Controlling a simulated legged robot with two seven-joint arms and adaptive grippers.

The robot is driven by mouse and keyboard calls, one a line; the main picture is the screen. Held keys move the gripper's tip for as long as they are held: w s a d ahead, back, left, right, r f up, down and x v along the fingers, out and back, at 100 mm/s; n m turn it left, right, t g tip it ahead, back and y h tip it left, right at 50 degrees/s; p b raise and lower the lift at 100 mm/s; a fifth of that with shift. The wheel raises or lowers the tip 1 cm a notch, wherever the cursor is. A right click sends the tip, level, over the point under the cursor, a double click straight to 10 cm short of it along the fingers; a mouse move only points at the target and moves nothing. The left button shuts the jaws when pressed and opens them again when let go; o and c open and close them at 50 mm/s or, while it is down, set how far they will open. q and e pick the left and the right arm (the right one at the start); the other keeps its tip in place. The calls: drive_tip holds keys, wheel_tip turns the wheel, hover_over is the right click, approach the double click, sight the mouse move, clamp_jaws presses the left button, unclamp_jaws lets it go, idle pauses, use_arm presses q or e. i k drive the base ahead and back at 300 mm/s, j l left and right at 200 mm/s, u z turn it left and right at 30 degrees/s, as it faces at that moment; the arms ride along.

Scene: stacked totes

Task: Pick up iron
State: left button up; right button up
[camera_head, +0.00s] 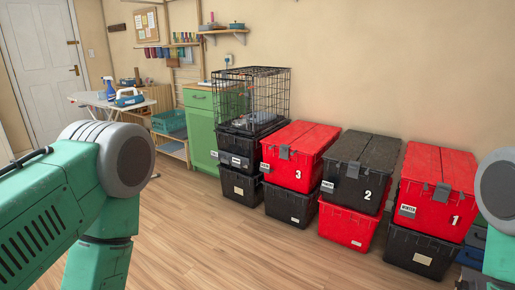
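A small white and blue iron (129,98) sits on the light ironing board (84,98) at the back left of the room. The iron is well beyond my arms, and nothing of mine touches it. My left arm comes in at the left and my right arm shows at the right edge. Neither gripper shows in this view, so I cannot see what they hold.
A blue spray bottle (109,90) stands beside the iron. A green cabinet (202,130), a black wire cage (253,97) and stacked red and black totes (299,155) line the wall. A teal crate (169,122) sits on a low shelf. The wooden floor (215,235) is clear.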

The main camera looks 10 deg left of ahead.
sight(136, 99)
drive_tip(key=i+j+u, duration=0.2)
drive_tip(key=i+u, duration=0.15)
drive_tip(key=i, duration=0.25)
drive_tip(key=i+u, duration=0.35)
drive_tip(key=i, duration=0.2)
drive_tip(key=i+u, duration=0.35)
drive_tip(key=i, duration=0.25)
drive_tip(key=i+l+u, duration=0.3)
drive_tip(key=i, duration=0.25)
drive_tip(key=i+u, duration=0.4)
drive_tip(key=i, duration=1.65)
